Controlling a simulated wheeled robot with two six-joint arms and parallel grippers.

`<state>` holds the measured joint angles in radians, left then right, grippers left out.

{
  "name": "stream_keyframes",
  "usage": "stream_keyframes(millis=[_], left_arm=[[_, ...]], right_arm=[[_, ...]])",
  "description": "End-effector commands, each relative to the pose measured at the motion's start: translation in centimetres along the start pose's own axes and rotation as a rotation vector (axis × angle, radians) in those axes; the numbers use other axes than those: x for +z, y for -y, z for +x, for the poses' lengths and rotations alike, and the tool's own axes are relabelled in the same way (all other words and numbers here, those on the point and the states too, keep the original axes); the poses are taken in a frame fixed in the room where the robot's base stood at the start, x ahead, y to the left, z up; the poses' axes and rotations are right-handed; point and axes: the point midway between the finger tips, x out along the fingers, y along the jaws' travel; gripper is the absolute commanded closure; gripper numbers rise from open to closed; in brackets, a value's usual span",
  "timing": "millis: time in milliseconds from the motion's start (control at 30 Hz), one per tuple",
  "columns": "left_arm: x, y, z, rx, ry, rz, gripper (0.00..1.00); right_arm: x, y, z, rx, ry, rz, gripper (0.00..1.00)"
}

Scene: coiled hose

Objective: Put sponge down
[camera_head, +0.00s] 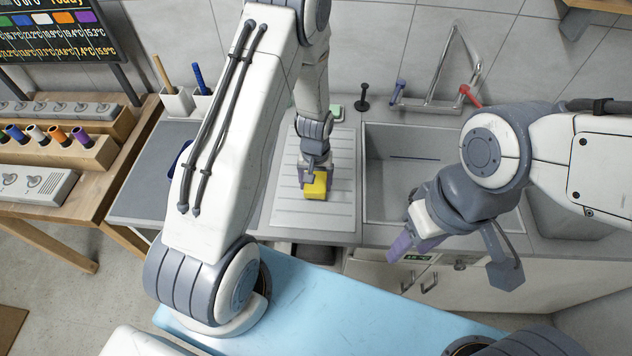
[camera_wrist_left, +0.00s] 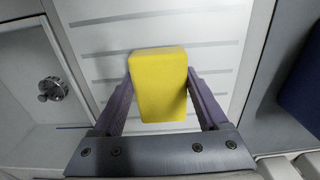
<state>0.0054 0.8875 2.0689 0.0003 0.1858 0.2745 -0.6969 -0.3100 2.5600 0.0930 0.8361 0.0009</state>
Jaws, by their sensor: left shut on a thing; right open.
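The yellow sponge (camera_head: 315,188) is at the ribbed drainboard (camera_head: 290,205), left of the sink. My left gripper (camera_head: 315,176) is shut on it from above. In the left wrist view the sponge (camera_wrist_left: 158,82) sits between the two purple fingers of my left gripper (camera_wrist_left: 160,105), over the ribbed surface. I cannot tell whether the sponge touches the drainboard.
The sink basin (camera_head: 400,185) lies right of the drainboard, with a metal faucet (camera_head: 440,100) behind it. Cups with brushes (camera_head: 175,100) stand at the back left. A light blue surface (camera_head: 330,300) is in front. The drainboard around the sponge is clear.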

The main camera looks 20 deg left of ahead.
Motion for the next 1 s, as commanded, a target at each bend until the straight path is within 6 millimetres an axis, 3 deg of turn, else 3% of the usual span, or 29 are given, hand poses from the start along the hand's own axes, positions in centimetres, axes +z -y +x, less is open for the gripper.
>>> stream_keyframes(millis=[500, 533, 567, 600, 1000], left_arm=[[0.0, -0.1, 1.6, 0.0, -0.001, 0.0, 0.84], [0.0, -0.1, 1.5, 0.0, -0.001, 0.0, 0.16], [0.0, -0.1, 1.4, 0.0, -0.001, 0.0, 0.05], [0.0, -0.1, 1.4, 0.0, -0.001, 0.0, 0.0], [-0.1, -0.1, 0.4, 0.001, -0.003, 0.0, 0.0]], right_arm=[[0.0, 0.0, 0.0, 0.0, 0.0, 0.0, 0.5], [0.0, 0.0, -0.1, 0.0, 0.0, 0.0, 0.5], [0.0, 0.0, -0.2, 0.0, 0.0, 0.0, 0.5], [0.0, 0.0, -0.2, 0.0, 0.0, 0.0, 0.5], [0.0, 0.0, -0.1, 0.0, 0.0, -0.001, 0.5]])
